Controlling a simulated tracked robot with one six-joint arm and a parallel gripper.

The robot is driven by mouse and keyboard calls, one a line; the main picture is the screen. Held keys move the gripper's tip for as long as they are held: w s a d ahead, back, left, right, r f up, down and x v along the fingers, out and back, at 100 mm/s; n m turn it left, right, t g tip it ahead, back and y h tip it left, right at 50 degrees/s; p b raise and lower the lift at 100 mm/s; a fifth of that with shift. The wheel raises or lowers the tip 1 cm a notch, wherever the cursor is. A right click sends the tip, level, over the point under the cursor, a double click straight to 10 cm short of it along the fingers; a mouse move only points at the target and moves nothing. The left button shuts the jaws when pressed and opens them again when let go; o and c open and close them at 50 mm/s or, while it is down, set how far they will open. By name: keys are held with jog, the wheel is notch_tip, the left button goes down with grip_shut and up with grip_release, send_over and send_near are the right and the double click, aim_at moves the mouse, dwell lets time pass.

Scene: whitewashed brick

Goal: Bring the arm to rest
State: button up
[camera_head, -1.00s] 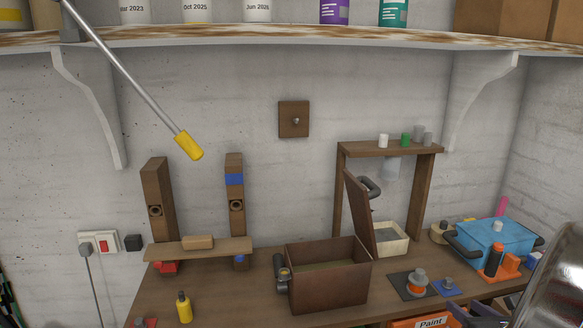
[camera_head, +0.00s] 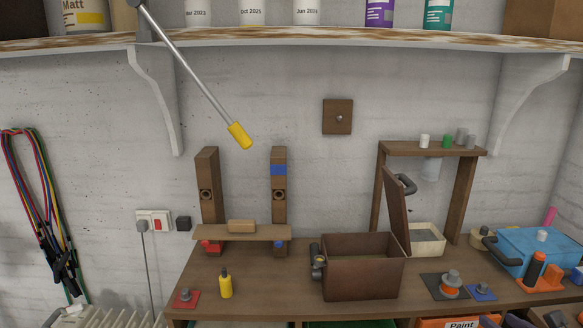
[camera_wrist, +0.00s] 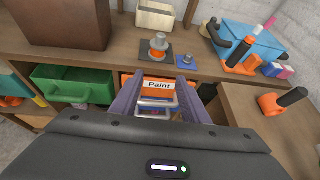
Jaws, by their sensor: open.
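My gripper (camera_wrist: 157,100) shows in the wrist view as two purple-grey fingers set apart, with nothing held between them. It is in front of the bench, and the orange drawer labelled Paint (camera_wrist: 157,84) appears beyond the fingers. In the head view only small dark parts of my gripper or arm show at the bottom right edge, near the Paint drawer (camera_head: 458,323). The rest of the arm is out of view there.
A green drawer (camera_wrist: 72,84) stands out below the bench. A yellow-handled lever (camera_head: 239,135) hangs from the shelf above.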

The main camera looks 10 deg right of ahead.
jog(key=w+a+r+n+g+y, duration=0.15)
jog(key=w+a+n+y, duration=0.25)
jog(key=a+n, duration=0.6)
jog(key=w+a+r+n+g+y, duration=0.15)
jog(key=w+a+n+y, duration=0.35)
jog(key=a, duration=1)
jog(key=s+a+r+n+g+h, duration=0.1)
jog(key=s+a+n, duration=0.5)
jog(key=n, duration=0.6)
jog(key=s+a+r+n+g+h, duration=0.2)
jog(key=s+a+n, duration=0.4)
jog(key=a+n, duration=0.4)
jog(key=shift+a+r+n+h, duration=0.35)
jog(key=shift+r+n+h, duration=0.15)
jog(key=shift+n+h, duration=0.45)
jog(key=shift+s, duration=0.1)
